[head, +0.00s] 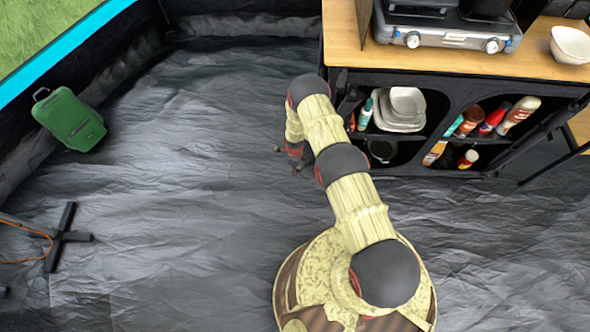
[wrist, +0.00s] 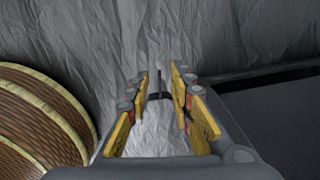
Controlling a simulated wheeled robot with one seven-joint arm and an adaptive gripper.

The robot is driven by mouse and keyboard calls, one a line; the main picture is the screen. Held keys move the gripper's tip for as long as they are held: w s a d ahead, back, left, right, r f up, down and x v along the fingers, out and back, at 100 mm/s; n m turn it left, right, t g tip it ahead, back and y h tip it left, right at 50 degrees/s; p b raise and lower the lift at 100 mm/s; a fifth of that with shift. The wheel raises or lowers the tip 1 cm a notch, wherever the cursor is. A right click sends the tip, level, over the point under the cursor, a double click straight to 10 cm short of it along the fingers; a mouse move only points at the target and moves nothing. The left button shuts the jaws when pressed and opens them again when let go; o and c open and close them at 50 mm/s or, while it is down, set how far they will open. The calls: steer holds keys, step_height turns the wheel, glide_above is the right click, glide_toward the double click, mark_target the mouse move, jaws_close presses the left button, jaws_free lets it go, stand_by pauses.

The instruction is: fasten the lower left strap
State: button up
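My gripper (head: 293,165) hangs low over the grey floor, just left of the black fabric cabinet (head: 462,77). In the wrist view, my gripper (wrist: 161,84) is open, with its yellow-padded fingers apart. A narrow dark shape lies between the fingertips; I cannot tell whether it is a strap or part of the fingers. I cannot make out the lower left strap in either view. My arm covers part of the cabinet's left side. The cabinet's open shelves hold white bowls (head: 401,107) on the left and several bottles (head: 517,115) on the right.
A wooden top (head: 430,58) on the cabinet carries a camping stove (head: 447,36) and a white bowl (head: 571,45). A green case (head: 70,120) stands by the left tent wall. A dark stand foot (head: 62,238) is at lower left. The wrinkled floor (head: 190,190) between is clear.

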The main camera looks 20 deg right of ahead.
steer(key=c, duration=0.3)
jaws_close()
stand_by(0.7)
